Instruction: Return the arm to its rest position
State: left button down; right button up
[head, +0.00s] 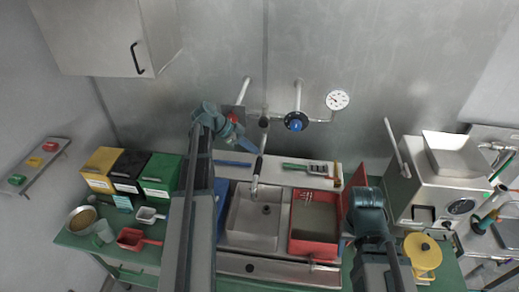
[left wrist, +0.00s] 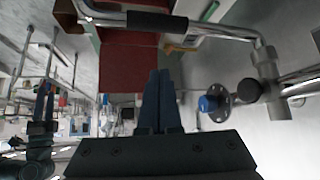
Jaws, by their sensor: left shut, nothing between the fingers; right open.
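My left arm rises through the middle-left of the head view and bends over near the back wall. Its gripper (head: 240,143) is near the wall, left of the tap. In the left wrist view the two dark blue fingers of my left gripper (left wrist: 159,98) lie together with nothing between them. My right arm stands at the lower right of the head view, and its fingers are hard to make out there. The right gripper (left wrist: 44,103) shows small at the left of the left wrist view, its fingers apart and empty.
A sink (head: 250,222) and a red tray (head: 314,247) lie between my arms. A blue valve (head: 295,122) and a gauge (head: 338,100) are on the wall. Yellow, black and green bins (head: 101,170) stand left. A grey machine (head: 436,195) and yellow canister (head: 423,254) stand right.

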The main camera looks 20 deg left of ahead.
pick_arm(q)
jog(key=s+d+f+n+g+y+b, duration=0.1)
jog(key=s+d+f+n+g+b, duration=0.1)
jog(key=s+d+f+b, duration=0.4)
jog(key=s+d+f+n+g+y+b, duration=0.1)
jog(key=s+d+f+g+y+b, duration=0.1)
jog(key=d+f+b, duration=0.75)
jog(key=s+d+f+n+y+b, duration=0.4)
jog(key=s+d+f+b, duration=0.4)
jog(key=s+d+f, duration=0.4)
notch_tip(320, 180, down, 2)
jog(key=shift+s+d+f+n+g+y, duration=0.1)
jog(key=shift+s+d+n+g+y, duration=0.25)
jog(key=shift+d+y, duration=0.4)
